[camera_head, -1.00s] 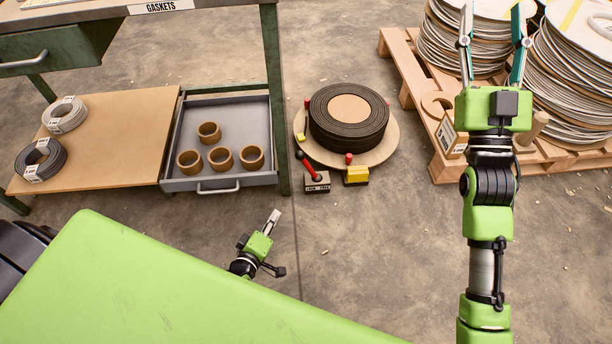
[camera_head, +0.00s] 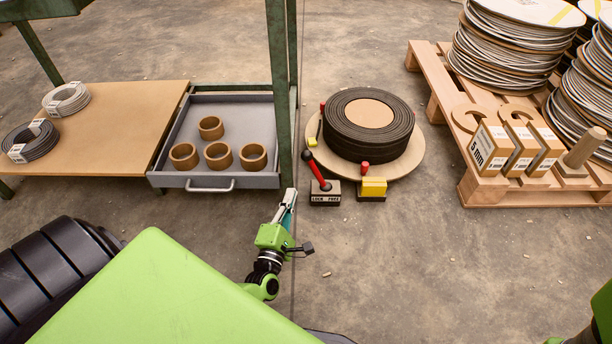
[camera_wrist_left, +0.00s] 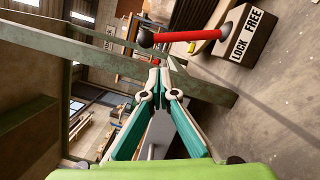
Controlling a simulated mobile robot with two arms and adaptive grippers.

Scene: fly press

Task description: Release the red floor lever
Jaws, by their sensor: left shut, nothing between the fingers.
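The red floor lever (camera_head: 316,168) stands on a small block (camera_head: 325,199) labelled LOCK FREE and leans up toward the LOCK side, to the left. In the left wrist view the red lever (camera_wrist_left: 190,36) runs sideways from its block (camera_wrist_left: 247,37) to a black knob. My left gripper (camera_head: 289,195) is shut and empty, just left of and in front of the block, apart from the lever. Its closed fingertips (camera_wrist_left: 164,68) point just below the knob in the left wrist view. My right gripper is out of view.
A round board (camera_head: 407,158) with a dark coil (camera_head: 369,130) stands behind the lever, a yellow block (camera_head: 373,187) to its right. A green table leg (camera_head: 278,95) and grey drawer (camera_head: 265,181) are close on the left.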

